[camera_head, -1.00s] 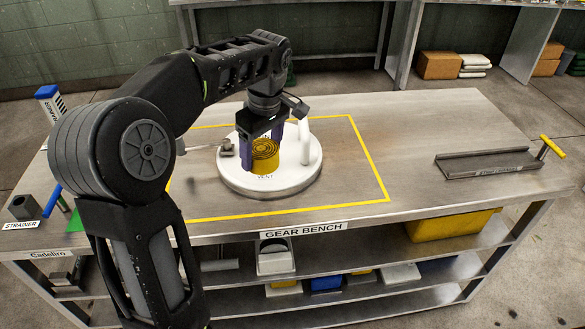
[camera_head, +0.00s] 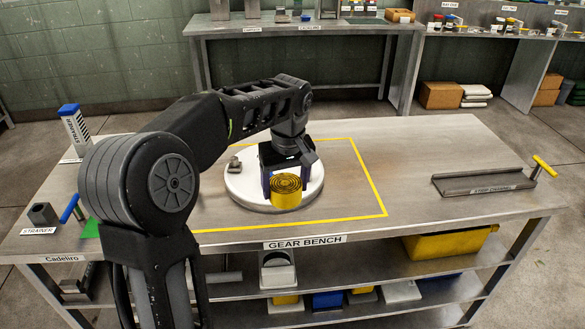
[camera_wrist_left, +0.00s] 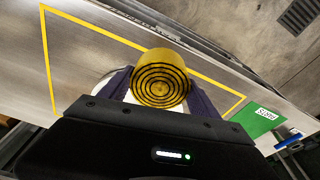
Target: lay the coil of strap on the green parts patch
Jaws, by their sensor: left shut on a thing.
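The coil of strap (camera_head: 286,191) is a yellow roll with dark spiral rings. My left gripper (camera_head: 284,183) is shut on it, with a purple finger on each side. The coil is held over the front part of the round white disc. In the left wrist view the coil (camera_wrist_left: 160,80) sits between the two purple fingers, its spiral face toward the camera. The green parts patch (camera_head: 92,229) lies at the bench's left end, mostly hidden behind my left arm. It also shows in the left wrist view (camera_wrist_left: 256,118). My right gripper is not in view.
The white disc (camera_head: 240,188) stands inside a yellow-taped outline on the gear bench (camera_head: 400,150). A metal channel (camera_head: 485,183) lies at the right.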

